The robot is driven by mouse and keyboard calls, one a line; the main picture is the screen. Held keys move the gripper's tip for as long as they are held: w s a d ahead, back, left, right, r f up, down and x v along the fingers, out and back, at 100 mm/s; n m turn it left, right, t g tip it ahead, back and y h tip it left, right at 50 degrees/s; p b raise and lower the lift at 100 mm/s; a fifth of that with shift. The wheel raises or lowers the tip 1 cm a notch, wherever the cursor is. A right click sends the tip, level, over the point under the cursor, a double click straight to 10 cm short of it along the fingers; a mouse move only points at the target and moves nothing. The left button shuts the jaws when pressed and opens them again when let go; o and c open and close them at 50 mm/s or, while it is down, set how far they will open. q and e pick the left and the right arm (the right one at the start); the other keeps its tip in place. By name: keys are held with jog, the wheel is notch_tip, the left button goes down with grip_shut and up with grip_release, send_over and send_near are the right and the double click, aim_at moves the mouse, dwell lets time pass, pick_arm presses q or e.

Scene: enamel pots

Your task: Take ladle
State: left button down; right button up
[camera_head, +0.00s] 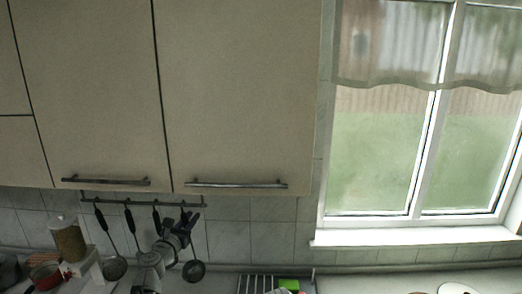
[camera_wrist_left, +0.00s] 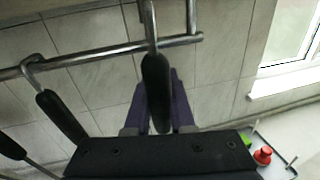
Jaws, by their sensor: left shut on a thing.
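The ladle (camera_head: 194,271) hangs at the right end of the wall rail in the head view, its round dark bowl lowest. Its black handle (camera_wrist_left: 156,85) is upright in the left wrist view, with its metal top at the rail. My left gripper (camera_head: 183,226) is at the handle, just below the rail. Its purple fingers (camera_wrist_left: 158,108) are shut on the handle, one on each side. The gripper's dark body hides the ladle's lower part in the left wrist view. My right gripper is in neither view.
The metal rail (camera_head: 140,202) holds other black-handled utensils (camera_wrist_left: 62,116) to the left, close to my gripper. Cupboards (camera_head: 235,100) hang above. A jar (camera_head: 69,242) and a red pot (camera_head: 45,275) stand at the lower left. A green item (camera_head: 289,285) lies by a rack (camera_head: 255,284).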

pick_arm(q)
jog(key=v, duration=0.4)
jog(key=d+v, duration=0.1)
jog(key=shift+s, duration=0.5)
